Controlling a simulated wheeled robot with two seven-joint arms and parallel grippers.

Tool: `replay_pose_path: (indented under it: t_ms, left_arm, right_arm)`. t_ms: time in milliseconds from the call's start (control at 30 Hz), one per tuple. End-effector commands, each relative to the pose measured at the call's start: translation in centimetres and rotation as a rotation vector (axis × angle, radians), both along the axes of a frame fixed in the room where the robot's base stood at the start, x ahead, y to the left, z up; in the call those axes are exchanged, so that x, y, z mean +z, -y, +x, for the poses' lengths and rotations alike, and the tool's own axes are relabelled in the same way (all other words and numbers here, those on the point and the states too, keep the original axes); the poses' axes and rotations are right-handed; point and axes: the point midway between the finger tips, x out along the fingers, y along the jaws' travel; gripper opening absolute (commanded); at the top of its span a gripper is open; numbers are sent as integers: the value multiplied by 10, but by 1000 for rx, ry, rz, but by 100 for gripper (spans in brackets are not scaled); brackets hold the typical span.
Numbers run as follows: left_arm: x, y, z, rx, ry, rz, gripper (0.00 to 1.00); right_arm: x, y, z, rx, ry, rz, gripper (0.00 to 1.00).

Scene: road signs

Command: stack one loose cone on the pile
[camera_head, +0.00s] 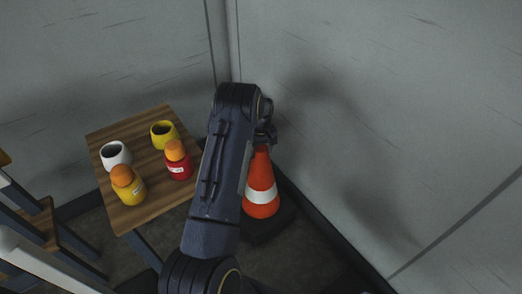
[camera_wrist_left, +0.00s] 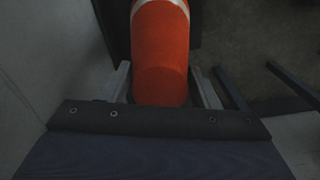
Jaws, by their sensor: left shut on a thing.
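An orange cone (camera_head: 260,199) with a white band and a dark base stands in the corner by the wall, right of my left arm in the head view. My left gripper (camera_head: 265,138) is at its top, partly hidden by my arm. In the left wrist view the orange cone (camera_wrist_left: 160,50) fills the space between the two pale fingers of my left gripper (camera_wrist_left: 164,88), which is shut on it. I cannot tell whether more cones are nested under it. No separate pile or other cone shows. My right gripper is not in view.
A small wooden table (camera_head: 153,194) left of my arm holds a white cup (camera_head: 115,156), a yellow cup (camera_head: 163,135), a red bottle (camera_head: 179,165) and a yellow bottle (camera_head: 129,189). A wooden stool or chair (camera_head: 38,222) stands at far left. Grey walls close in behind and right.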

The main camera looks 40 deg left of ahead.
Motion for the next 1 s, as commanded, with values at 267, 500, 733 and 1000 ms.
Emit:
replay_pose_path:
  t_ms: [267,500,733,1000]
  left_arm:
    - [1,-1,1,0,5,2,0]
    - [0,-1,1,0,5,2,62]
    - [-2,0,1,0,2,1,81]
    - [4,0,0,0,0,0,81]
  right_arm:
    - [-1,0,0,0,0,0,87]
    - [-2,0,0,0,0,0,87]
    - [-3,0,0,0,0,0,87]
    - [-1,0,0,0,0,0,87]
